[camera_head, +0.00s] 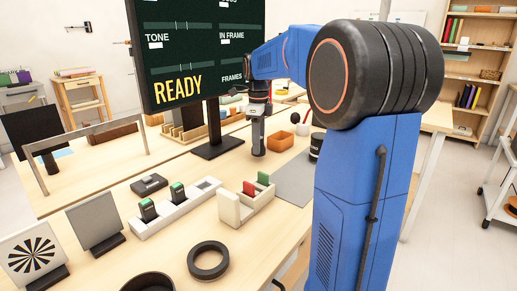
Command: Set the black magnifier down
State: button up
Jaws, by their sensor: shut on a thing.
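My gripper (258,145) points straight down over the far part of the wooden table, in front of the monitor's stand. Its fingers are shut, and their tips are close to the table top; I cannot tell how far above it. The black magnifier cannot be made out clearly: what the fingers hold is too small and hidden at this angle to see its shape. Whether it touches the table cannot be told.
An orange box (280,141) and a black cup (316,148) stand right of the gripper. A grey mat (296,182), a cream divider rack (231,210), a white tray (172,218) and a black ring (208,273) lie nearer. The monitor (200,50) rises behind. Bare wood shows left of the gripper.

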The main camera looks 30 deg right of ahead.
jog(key=shift+f, duration=1.1)
jog(key=shift+f, duration=0.1)
jog(key=o, duration=1.1)
notch_tip(320, 180, up, 12)
jog(key=shift+f, duration=0.1)
jog(key=shift+r, duration=0.25)
jog(key=shift+s, duration=0.1)
